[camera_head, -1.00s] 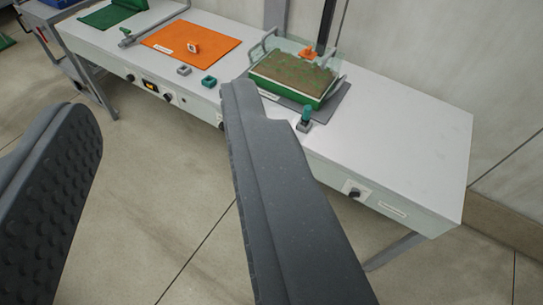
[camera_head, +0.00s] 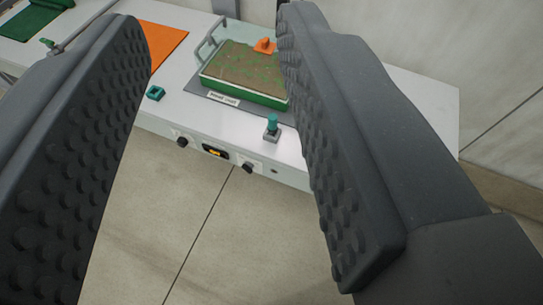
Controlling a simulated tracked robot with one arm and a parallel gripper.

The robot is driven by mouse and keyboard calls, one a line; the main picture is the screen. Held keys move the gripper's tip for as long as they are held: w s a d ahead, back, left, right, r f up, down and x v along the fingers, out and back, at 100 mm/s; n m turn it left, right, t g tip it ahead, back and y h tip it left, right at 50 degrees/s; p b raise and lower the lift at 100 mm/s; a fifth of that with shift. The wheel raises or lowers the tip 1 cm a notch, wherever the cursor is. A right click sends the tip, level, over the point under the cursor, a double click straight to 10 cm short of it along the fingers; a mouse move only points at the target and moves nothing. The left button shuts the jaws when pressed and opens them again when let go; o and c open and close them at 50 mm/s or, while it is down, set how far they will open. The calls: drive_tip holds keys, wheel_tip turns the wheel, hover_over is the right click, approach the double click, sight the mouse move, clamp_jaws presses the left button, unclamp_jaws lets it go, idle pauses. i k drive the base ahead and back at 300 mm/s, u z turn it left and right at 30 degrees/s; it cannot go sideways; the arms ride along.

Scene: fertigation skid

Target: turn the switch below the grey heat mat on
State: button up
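The grey heat mat (camera_head: 281,116) lies on the white bench under a green-sided tray (camera_head: 246,94) with brown fill. On the bench front below it are a dark knob (camera_head: 182,142), a small lit display (camera_head: 215,151) and a second dark knob (camera_head: 248,167). Which way the knobs point is too small to tell. My gripper (camera_head: 212,25) is open and empty. Its two dark, studded fingers stand wide apart, and the knobs and display show in the gap between them, apart from both. The right finger hides part of the tray, mat and bench front.
A teal-topped grey piece (camera_head: 272,128) stands at the bench's front edge, right of the mat label. A teal block (camera_head: 156,93) sits farther left, near the orange mat (camera_head: 165,42). An orange piece (camera_head: 265,45) rests on the tray. The floor before the bench is clear.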

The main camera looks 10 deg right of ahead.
sight(247, 167)
drive_tip(key=u, duration=1.45)
drive_tip(key=k, duration=0.95)
drive_tip(key=z, duration=0.7)
drive_tip(key=i, duration=1)
drive_tip(key=u, duration=0.05)
